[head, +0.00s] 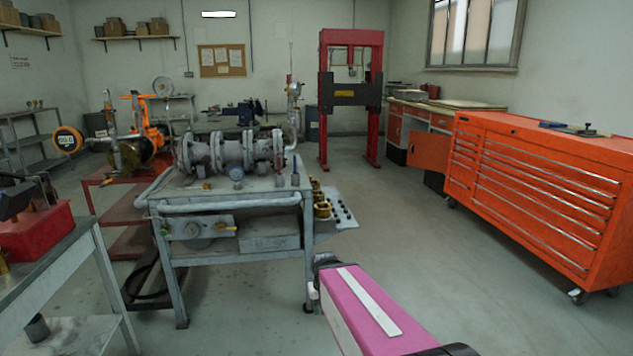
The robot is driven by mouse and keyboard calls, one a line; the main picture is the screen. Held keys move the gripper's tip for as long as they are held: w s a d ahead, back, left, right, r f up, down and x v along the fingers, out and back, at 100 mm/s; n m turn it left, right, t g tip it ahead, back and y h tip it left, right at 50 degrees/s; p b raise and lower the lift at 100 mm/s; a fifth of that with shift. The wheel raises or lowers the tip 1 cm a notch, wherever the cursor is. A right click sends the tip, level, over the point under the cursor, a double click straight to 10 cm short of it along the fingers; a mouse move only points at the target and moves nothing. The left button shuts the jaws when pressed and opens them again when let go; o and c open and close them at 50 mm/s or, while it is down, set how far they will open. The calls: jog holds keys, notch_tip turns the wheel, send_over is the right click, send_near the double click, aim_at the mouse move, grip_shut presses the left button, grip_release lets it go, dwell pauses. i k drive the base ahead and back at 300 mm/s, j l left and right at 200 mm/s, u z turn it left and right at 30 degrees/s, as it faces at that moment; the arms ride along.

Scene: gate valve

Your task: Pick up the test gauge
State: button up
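A pink and white link of my arm reaches in from the bottom, well to the right of this gauge. I cannot make out any gripper fingers.
A grey metal workbench (230,203) with flanged grey valves (230,150) stands in the middle. A side bench (45,275) with a red box (35,232) is at the near left. An orange tool cabinet (535,195) lines the right. Floor between is clear.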

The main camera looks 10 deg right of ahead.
aim_at(236, 173)
jog(key=z, duration=1.4)
jog(key=u, duration=1.9)
jog(key=i+j, duration=0.1)
jog(key=i, duration=0.65)
